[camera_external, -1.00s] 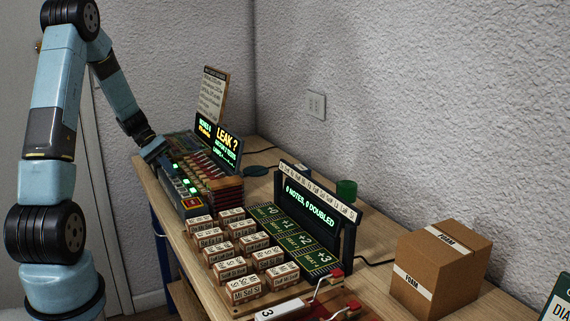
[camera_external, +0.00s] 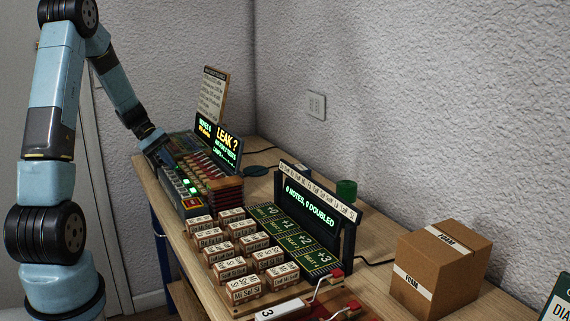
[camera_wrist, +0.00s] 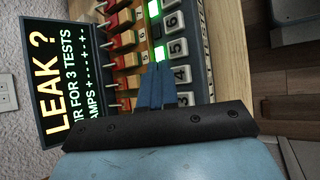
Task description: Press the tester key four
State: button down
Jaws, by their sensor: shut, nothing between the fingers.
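The tester (camera_external: 190,180) is a long box with a row of numbered keys and green lamps at the far left of the bench. In the wrist view its number labels run down the right side, and the label 4 (camera_wrist: 181,73) is beside my fingertips. In the external view my gripper (camera_external: 164,158) is low over the tester's far part.
The tester's screen (camera_external: 225,142) reads "LEAK ?"; it also stands left in the wrist view (camera_wrist: 60,80). Several labelled blocks (camera_external: 240,250), a display rack (camera_external: 312,205) and a foam box (camera_external: 440,270) stand nearer the camera.

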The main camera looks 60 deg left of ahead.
aim_at(171, 177)
jog(key=shift+r, duration=2.25)
